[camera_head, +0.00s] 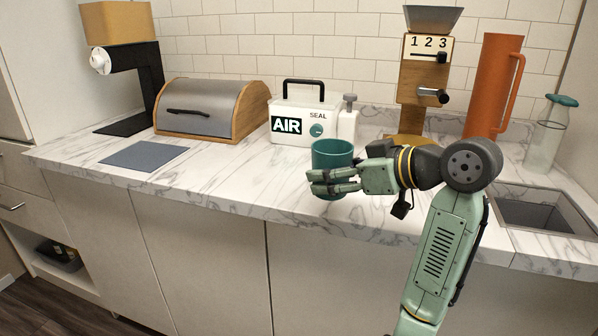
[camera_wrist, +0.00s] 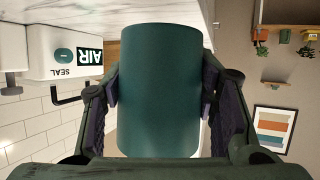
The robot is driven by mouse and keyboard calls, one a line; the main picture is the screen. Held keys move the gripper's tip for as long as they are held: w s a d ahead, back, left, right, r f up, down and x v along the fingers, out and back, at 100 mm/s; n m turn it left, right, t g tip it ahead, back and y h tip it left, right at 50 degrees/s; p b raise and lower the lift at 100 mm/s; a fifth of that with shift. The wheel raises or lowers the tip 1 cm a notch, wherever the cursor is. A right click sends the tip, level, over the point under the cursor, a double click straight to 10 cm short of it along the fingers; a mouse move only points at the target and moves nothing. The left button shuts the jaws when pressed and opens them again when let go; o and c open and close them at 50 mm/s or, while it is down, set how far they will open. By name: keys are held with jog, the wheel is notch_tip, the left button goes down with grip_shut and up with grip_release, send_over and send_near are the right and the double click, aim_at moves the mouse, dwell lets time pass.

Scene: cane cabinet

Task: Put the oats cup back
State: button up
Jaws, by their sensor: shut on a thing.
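A teal cup (camera_head: 333,154), which I take to be the oats cup, is upright between the fingers of my gripper (camera_head: 335,181) near the front edge of the marble counter. In the wrist view the cup (camera_wrist: 160,90) fills the middle, with a finger pressed on each side, so my gripper (camera_wrist: 160,95) is shut on it. The fingers cover the cup's lower part in the head view. I cannot tell whether its base touches the counter. A grain dispenser (camera_head: 423,80) marked 1 2 3 stands behind and to the right.
A white AIR SEAL machine (camera_head: 296,121) stands behind the cup. A bread box (camera_head: 212,108) and a grey mat (camera_head: 145,155) lie left. An orange pitcher (camera_head: 492,85), a glass bottle (camera_head: 549,135) and a sink (camera_head: 545,211) are right. The counter left of the cup (camera_head: 245,180) is clear.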

jog(key=w+a, duration=0.2)
jog(key=w, duration=0.1)
jog(key=w+a+p, duration=0.1)
jog(key=w, duration=0.2)
jog(key=w+a+f+p, duration=0.1)
jog(key=w+a, duration=0.1)
jog(key=w, duration=0.1)
jog(key=shift+w+a, duration=0.3)
jog(key=shift+w+a+f, duration=0.1)
jog(key=shift+f+p, duration=0.6)
jog(key=shift+f, duration=1.05)
jog(key=shift+f, duration=0.2)
jog(key=o, duration=1.3)
jog(key=shift+c, duration=0.2)
jog(key=shift+r, duration=0.2)
jog(key=b+v, duration=0.2)
jog(key=v, duration=1)
jog(key=shift+b, duration=0.35)
